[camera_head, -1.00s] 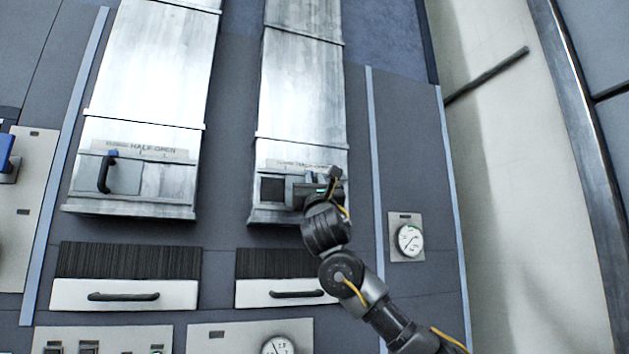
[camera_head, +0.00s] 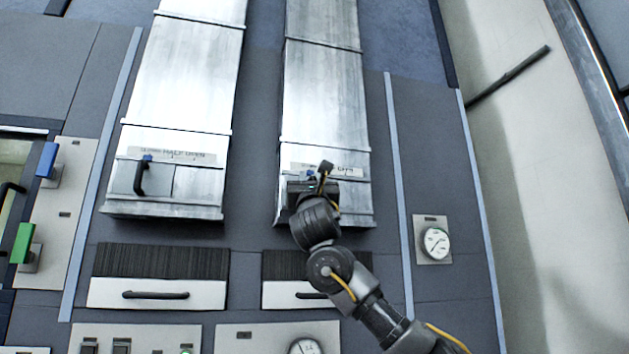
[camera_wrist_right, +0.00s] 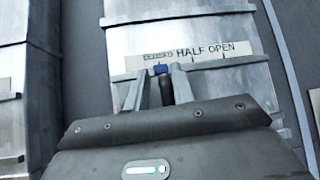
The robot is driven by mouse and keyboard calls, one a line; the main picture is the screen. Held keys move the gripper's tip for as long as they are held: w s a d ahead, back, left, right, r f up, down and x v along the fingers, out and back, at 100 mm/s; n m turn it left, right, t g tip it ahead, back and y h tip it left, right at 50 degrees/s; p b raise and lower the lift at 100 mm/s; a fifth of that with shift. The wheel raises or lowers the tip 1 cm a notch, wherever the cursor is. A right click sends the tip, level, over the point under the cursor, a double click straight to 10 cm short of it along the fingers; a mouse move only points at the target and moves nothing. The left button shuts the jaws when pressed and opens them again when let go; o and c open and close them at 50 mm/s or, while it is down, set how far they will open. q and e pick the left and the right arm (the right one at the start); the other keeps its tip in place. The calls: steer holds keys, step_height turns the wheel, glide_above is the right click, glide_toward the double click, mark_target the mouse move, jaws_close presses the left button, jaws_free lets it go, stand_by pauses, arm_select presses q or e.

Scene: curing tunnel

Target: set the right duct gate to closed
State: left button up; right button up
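The right duct gate is at the foot of the right metal duct (camera_head: 325,95). In the head view my right gripper (camera_head: 318,186) is in front of it and hides its handle and most of the plate. In the right wrist view the dark handle with a blue top (camera_wrist_right: 160,69) stands between the two fingers of my right gripper (camera_wrist_right: 162,82), which look shut on it. The handle's blue top is below the word CLOSED on the label strip (camera_wrist_right: 222,48), left of HALF OPEN. My left gripper is not in view.
The left duct (camera_head: 185,75) has its own gate handle (camera_head: 139,178). A gauge (camera_head: 435,242) is on the panel to the right. Drawer fronts (camera_head: 200,293) are below the ducts. A blue lever (camera_head: 47,160) and a green lever (camera_head: 22,243) are at the far left.

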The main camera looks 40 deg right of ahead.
steer(key=shift+s+d, duration=0.1)
steer(key=b+v, duration=0.8)
steer(key=v, duration=0.2)
steer(key=shift+s+f, duration=0.2)
steer(key=shift+f, duration=0.1)
stand_by(0.3)
